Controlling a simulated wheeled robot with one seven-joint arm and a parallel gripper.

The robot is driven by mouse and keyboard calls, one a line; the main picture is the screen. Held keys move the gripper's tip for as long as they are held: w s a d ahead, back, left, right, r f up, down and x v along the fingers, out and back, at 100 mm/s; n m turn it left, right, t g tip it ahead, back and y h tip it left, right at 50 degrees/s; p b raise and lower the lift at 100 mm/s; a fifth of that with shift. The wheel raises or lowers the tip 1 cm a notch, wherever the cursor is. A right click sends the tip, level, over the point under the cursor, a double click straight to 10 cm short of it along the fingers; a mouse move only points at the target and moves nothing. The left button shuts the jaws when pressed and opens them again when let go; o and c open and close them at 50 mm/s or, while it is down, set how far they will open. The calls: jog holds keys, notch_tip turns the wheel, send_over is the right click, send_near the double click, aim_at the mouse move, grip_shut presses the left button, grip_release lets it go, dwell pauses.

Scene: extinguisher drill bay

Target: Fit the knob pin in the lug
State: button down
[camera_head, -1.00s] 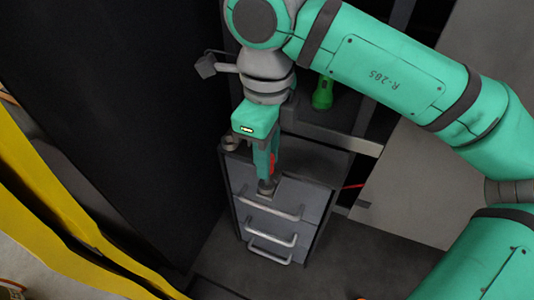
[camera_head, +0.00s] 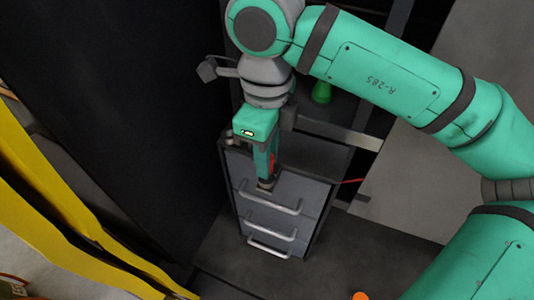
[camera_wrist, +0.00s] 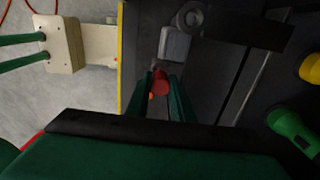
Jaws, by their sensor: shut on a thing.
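My gripper (camera_head: 266,182) points down at the front top edge of a grey drawer cabinet in the head view. In the wrist view its two green fingers (camera_wrist: 160,90) are shut on the red knob pin (camera_wrist: 160,82). A bit of the red knob (camera_head: 272,165) also shows beside the fingers in the head view. The pin's lower end is hidden, and I cannot tell whether it is in the lug. A grey block (camera_wrist: 175,45), possibly the lug, lies just beyond the fingertips in the wrist view.
The drawer cabinet (camera_head: 245,215) has several bar handles. A green torch (camera_head: 322,92) stands behind it; it also shows in the wrist view (camera_wrist: 290,130). A dark panel (camera_head: 120,100) and yellow rails (camera_head: 60,205) stand at left. An orange item (camera_head: 360,296) is low in the picture.

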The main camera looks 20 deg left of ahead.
jog(key=shift+w+f, duration=0.1)
jog(key=shift+f, duration=1.15)
jog(key=shift+d, duration=0.1)
jog(key=c, duration=1.5)
grip_release()
jog(key=shift+r, duration=0.15)
notch_tip(320, 180, up, 10)
jog(key=shift+r, duration=0.25)
